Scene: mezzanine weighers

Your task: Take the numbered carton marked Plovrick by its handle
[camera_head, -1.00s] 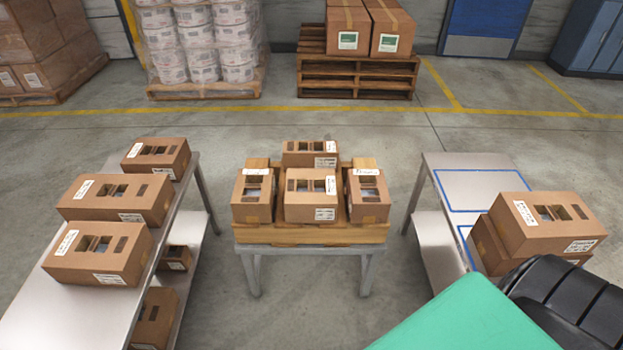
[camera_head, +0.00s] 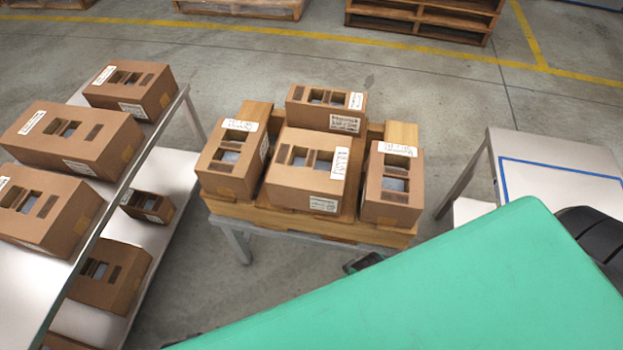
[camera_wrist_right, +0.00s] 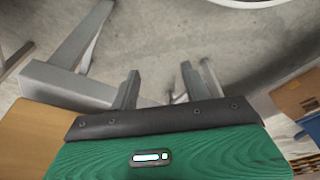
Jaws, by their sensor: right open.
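On the wooden pallet (camera_head: 262,218) stand a left carton (camera_head: 229,160), a middle carton (camera_head: 303,187), a right carton (camera_head: 391,213) and a back carton (camera_head: 325,119). They are brown, with cut-out slots on top and white labels. The print is too small to tell which says Plovrick. My right gripper (camera_wrist_right: 160,88) is open and empty in the right wrist view, its two grey fingers apart above the floor. In the head view a dark piece, likely its tip, shows just in front of the table below the right carton; my green arm hides the rest. My left gripper is not in view.
A steel table (camera_head: 20,290) at left holds several similar cartons on top and on its lower shelf. A steel table (camera_head: 510,147) with a blue outline is at right, partly hidden by my arm. Floor shows between the tables. Wooden pallets (camera_head: 425,18) stand behind.

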